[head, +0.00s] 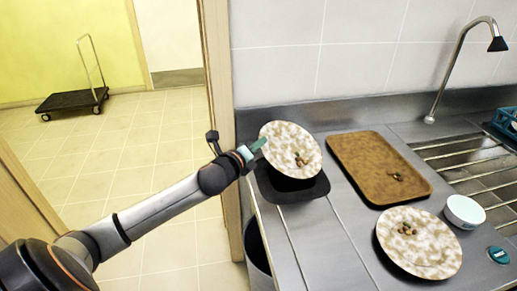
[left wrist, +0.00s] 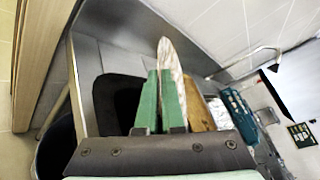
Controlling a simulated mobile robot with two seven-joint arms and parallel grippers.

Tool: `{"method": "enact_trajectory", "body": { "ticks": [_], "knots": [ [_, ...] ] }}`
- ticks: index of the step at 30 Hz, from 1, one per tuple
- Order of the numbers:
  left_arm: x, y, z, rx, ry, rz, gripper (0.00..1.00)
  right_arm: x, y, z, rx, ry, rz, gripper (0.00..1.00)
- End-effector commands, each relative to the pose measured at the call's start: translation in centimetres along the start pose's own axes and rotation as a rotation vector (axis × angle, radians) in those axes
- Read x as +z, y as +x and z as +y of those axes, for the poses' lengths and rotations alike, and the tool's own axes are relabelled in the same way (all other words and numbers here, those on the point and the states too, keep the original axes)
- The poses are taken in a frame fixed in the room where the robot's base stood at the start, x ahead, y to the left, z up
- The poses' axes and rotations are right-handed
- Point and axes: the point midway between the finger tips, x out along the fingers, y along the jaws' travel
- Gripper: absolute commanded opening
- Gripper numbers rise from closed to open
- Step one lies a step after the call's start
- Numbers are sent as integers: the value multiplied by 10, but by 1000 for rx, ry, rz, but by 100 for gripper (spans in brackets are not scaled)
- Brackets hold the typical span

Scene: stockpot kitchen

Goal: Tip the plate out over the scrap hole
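My left gripper (head: 259,145) is shut on the left rim of a speckled white-brown plate (head: 288,137). The plate is tilted and held above the black-rimmed scrap hole (head: 318,190), with a few food scraps (head: 301,160) still on its face. The plate hides most of the hole's opening. In the left wrist view the green fingers (left wrist: 160,100) pinch the plate (left wrist: 169,58), seen nearly edge-on, and the black scrap-hole surround (left wrist: 117,98) lies to the left of them. My right gripper is not in view.
A brown tray (head: 360,160) with scraps lies right of the hole. A second speckled plate (head: 425,255) with scraps, a white bowl (head: 465,210) and a teal round item (head: 498,255) are nearer. A tap (head: 455,65) stands behind. A bin (head: 257,250) is below the counter's left edge.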

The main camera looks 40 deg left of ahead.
Motion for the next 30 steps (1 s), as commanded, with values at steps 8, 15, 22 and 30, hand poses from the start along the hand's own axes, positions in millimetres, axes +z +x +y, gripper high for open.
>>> {"method": "enact_trajectory", "body": {
  "ticks": [8,15,22,30],
  "knots": [
    [19,-6,-27,6,166,-36,0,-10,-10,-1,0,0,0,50],
    [24,-11,-48,21,350,-72,0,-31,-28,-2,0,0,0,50],
    [27,-14,-66,32,529,-108,0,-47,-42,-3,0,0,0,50],
    [28,-18,-83,45,729,-150,0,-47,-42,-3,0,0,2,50]
  ]
}}
